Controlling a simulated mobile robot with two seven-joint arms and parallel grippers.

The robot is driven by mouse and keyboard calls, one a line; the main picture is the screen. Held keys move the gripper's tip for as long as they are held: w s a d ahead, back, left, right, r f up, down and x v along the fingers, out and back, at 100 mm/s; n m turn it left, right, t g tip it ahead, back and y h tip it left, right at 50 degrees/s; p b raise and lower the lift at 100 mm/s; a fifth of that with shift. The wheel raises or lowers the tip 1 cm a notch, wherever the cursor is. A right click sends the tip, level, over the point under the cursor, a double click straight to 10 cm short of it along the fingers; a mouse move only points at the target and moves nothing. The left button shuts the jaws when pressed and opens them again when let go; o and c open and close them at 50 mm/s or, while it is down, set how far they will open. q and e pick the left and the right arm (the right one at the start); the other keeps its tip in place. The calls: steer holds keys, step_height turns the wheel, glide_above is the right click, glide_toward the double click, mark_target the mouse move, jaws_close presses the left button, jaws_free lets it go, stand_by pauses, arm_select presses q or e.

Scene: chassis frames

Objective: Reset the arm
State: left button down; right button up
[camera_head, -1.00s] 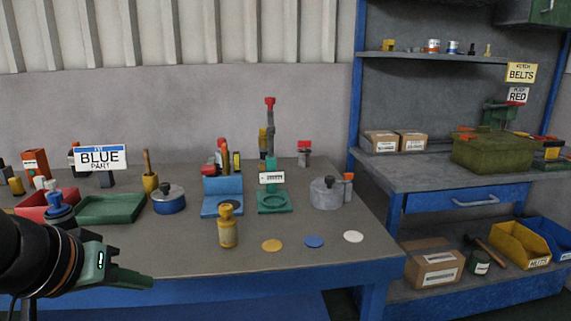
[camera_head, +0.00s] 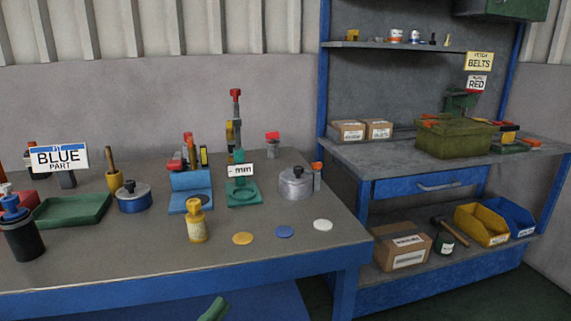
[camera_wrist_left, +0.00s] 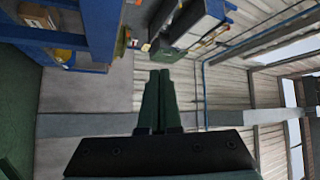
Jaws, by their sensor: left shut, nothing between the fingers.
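My left gripper (camera_head: 213,309) shows only as a green fingertip part at the bottom edge of the head view, in front of the table's blue front side. In the left wrist view its two green fingers (camera_wrist_left: 158,76) lie together, shut and empty. That view shows the wall, beams and blue shelving turned on their side, with nothing at the fingertips. The rest of my left arm is outside the head view. My right gripper is in neither view.
The workbench (camera_head: 120,262) holds a black cup (camera_head: 22,237), a green tray (camera_head: 72,210), a yellow bottle (camera_head: 196,224) and several coloured discs. A blue-framed shelf unit (camera_head: 365,209) stands at the right, with cardboard boxes and bins. Bare floor shows at the lower right.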

arm_select(q)
steer(key=s+a+f+n+g+y, duration=0.1)
steer(key=s+f+n+g+y, duration=0.25)
steer(key=f+n, duration=0.4)
steer(key=s+a+f+n+g+y, duration=0.15)
steer(key=s+f+n, duration=0.25)
steer(key=f, duration=0.6)
steer(key=s+a+f+n+g+y, duration=0.1)
steer(key=s+f+n+g+y, duration=0.2)
steer(key=f+n, duration=0.45)
steer(key=s+a+r+m+g+p, duration=0.1)
steer(key=s+r+p, duration=0.3)
steer(key=r+p, duration=0.6)
steer(key=a+p, duration=0.1)
steer(key=p, duration=0.9)
steer(key=shift+y, duration=0.4)
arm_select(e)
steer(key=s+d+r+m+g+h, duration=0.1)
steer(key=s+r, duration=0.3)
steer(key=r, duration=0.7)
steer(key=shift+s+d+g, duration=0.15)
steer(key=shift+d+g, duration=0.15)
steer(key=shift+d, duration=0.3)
arm_select(q)
steer(key=shift+a, duration=0.1)
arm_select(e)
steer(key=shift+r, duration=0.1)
